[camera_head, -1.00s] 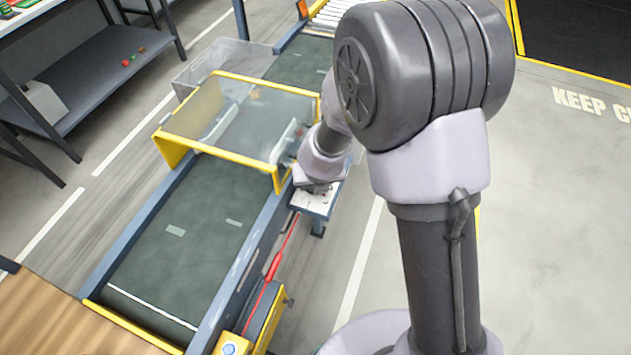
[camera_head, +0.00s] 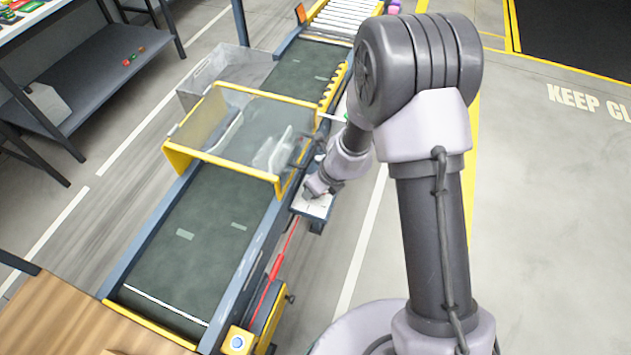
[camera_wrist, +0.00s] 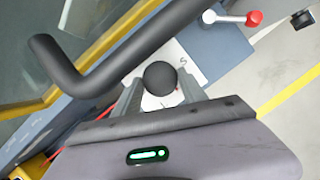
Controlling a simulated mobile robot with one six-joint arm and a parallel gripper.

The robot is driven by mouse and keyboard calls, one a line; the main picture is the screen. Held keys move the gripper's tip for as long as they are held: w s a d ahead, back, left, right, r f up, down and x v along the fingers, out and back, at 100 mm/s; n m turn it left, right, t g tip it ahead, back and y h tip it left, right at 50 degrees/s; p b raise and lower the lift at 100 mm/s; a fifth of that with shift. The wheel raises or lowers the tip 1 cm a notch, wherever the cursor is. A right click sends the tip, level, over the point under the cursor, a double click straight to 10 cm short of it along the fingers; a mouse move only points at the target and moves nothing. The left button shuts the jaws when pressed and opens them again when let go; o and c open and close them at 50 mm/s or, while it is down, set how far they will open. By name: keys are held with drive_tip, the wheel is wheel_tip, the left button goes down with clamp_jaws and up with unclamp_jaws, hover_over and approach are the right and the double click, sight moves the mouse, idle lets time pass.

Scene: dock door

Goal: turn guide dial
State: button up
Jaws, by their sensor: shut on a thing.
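The guide dial shows in the wrist view as a round black knob (camera_wrist: 160,76) on a white plate (camera_wrist: 183,62) with dark markings. My gripper (camera_wrist: 160,88) has a grey finger on either side of the knob and is shut on it. In the head view my gripper (camera_head: 311,193) is low over the small white panel (camera_head: 318,209) beside the conveyor. The knob is hidden there by my wrist. Much of the plate's marking is covered by the knob and fingers, so I cannot read the dial's setting.
A yellow-framed clear hood (camera_head: 225,160) spans the conveyor belt (camera_head: 200,240). A red cord (camera_head: 275,268) runs along its side. In the wrist view a black bent bar (camera_wrist: 120,60) crosses close by, and a lever with a red knob (camera_wrist: 254,18) stands beyond. Floor right of my arm is clear.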

drive_tip(key=shift+d+n+y+p, duration=0.1)
drive_tip(key=shift+n+y+p, duration=0.3)
drive_tip(key=shift+n+p, duration=0.55)
drive_tip(key=shift+g, duration=0.3)
drive_tip(key=o, duration=1.3)
drive_tip(key=shift+o, duration=0.2)
drive_tip(key=p+v, duration=0.8)
drive_tip(key=v, duration=0.9)
drive_tip(key=shift+r, duration=0.3)
